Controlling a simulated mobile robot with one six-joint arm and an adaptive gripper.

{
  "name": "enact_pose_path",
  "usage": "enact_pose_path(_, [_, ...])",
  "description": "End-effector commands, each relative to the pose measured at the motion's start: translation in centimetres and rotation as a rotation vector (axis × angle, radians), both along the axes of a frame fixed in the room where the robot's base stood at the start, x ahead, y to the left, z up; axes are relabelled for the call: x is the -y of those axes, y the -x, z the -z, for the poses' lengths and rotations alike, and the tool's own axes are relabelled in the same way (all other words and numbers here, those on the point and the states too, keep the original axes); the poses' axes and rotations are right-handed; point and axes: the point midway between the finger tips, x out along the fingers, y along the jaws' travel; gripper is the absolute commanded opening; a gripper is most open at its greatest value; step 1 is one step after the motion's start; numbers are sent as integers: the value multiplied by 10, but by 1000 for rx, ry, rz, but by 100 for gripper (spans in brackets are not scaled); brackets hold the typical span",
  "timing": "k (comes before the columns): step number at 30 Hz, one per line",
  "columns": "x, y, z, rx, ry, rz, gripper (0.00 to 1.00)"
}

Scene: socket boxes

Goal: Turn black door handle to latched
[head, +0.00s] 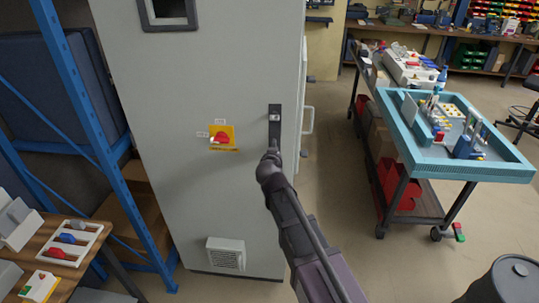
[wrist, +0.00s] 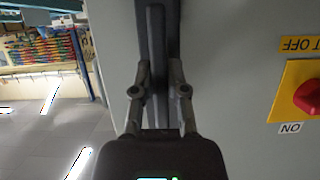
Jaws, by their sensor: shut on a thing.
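The black door handle (head: 275,122) is on the grey cabinet door (head: 180,110), near its right edge. It stands upright, in line with its black backplate, as far as I can see. My gripper (head: 271,154) reaches it from below in the head view and covers its lower part. In the wrist view, my gripper (wrist: 157,78) has one finger on each side of the handle's dark bar (wrist: 157,45) and is shut on it. The palm hides the near end of the bar.
A yellow plate with a red rotary switch (head: 222,138) is left of the handle. A blue rack (head: 75,90) and wooden table (head: 60,255) stand at left. A cart with a teal tray (head: 470,170) stands at right, with open floor between.

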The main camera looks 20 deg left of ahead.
Motion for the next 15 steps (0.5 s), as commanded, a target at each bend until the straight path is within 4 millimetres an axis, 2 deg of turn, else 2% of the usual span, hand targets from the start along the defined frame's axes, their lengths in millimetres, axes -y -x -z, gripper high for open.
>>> enact_pose_path(11, [0, 0, 1, -5, -8, 2, 0])
enact_pose_path(12, [0, 0, 1, -5, -8, 2, 24])
enact_pose_path(15, [0, 0, 1, -4, -7, 1, 53])
